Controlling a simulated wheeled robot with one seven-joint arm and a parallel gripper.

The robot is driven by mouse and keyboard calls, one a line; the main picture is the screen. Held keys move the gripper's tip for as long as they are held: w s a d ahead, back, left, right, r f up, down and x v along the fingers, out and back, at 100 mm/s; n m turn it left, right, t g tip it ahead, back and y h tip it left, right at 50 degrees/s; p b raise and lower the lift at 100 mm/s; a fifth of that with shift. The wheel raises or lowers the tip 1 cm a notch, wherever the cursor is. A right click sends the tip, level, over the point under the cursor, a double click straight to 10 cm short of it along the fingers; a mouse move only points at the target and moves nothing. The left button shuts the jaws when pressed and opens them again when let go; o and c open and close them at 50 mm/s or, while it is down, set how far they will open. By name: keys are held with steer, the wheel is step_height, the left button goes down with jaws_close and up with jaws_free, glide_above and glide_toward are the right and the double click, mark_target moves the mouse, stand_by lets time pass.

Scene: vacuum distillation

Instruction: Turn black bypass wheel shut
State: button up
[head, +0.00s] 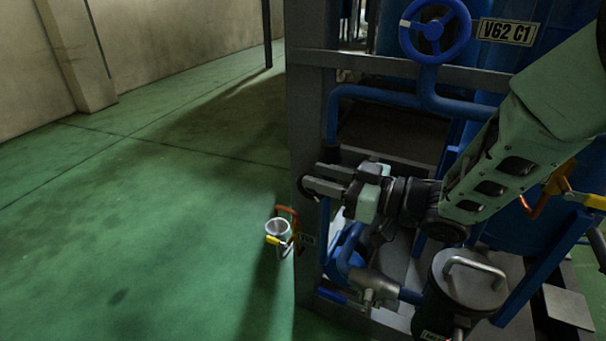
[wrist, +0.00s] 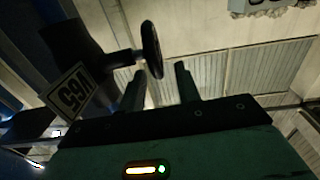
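The black wheel (wrist: 152,50) shows nearly edge-on in the wrist view, on a short stem from a dark body, near a plate reading V65 (wrist: 72,92). My gripper (wrist: 160,82) has its two fingers apart with a gap between them. The wheel appears ahead of the fingertips, in line with the gap and closer to the left finger; I cannot tell whether they touch. In the head view my gripper (head: 318,180) points left at the grey post, and a dark curved rim of the black wheel (head: 301,188) shows beside the fingertips, the rest hidden.
A blue handwheel (head: 435,29) with a plate V62 C1 (head: 508,32) is above. Blue pipes (head: 385,92) and a grey post (head: 309,120) stand close around my arm. A dark lidded vessel (head: 467,283) stands below it. Green floor (head: 150,220) is open at left.

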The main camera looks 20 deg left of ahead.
mark_target(304, 172)
steer(key=shift+w+a+b, duration=0.2)
steer(key=shift+a+b, duration=0.15)
steer(key=shift+a, duration=1.75)
steer(key=shift+c, duration=0.3)
jaws_close()
steer(key=shift+d+f+b, duration=0.1)
steer(key=shift+b, duration=0.3)
